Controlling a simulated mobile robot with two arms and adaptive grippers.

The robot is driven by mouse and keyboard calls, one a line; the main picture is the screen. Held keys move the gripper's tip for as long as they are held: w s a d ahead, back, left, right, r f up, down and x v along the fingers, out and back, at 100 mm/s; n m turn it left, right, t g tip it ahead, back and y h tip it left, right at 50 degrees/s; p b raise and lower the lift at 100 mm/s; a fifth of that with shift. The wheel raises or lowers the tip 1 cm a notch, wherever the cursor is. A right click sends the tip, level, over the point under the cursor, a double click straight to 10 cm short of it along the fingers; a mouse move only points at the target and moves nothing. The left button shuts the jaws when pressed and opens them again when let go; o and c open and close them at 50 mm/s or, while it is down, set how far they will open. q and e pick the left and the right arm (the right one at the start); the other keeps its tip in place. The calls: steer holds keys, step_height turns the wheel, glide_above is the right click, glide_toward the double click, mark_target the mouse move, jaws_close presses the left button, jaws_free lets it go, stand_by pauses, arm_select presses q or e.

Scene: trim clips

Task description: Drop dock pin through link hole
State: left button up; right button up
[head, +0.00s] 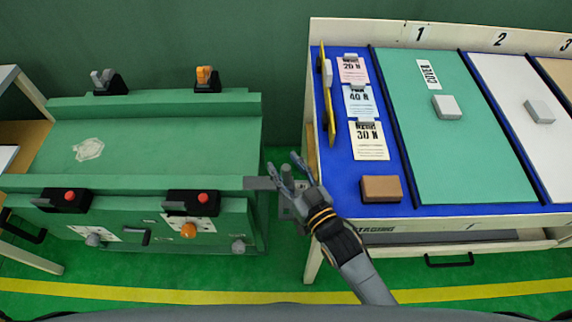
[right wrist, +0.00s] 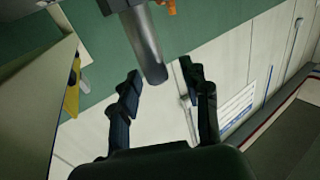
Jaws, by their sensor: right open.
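My right gripper (head: 286,166) is open in the gap between the green bench and the blue-topped table. In the right wrist view its two fingers (right wrist: 160,74) are spread apart. A grey round bar, which looks like the dock pin (right wrist: 145,45), comes down from the top of that view, its end near the opening between the fingertips. I cannot tell whether they touch it. A flat grey plate (head: 260,183), perhaps the link, juts from the bench's right edge towards the gripper. Its hole is hidden or too small to see. My left gripper is not in view.
The green bench (head: 160,138) carries a grey clip (head: 102,78), an orange clip (head: 206,76) and red-button blocks along its front. The blue-topped table (head: 455,210) on the right holds labelled cards, a brown block (head: 381,189) and coloured panels. The gap between them is narrow.

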steer(key=v, duration=1.1)
steer(key=shift+s+d, duration=0.2)
steer(key=shift+s, duration=0.15)
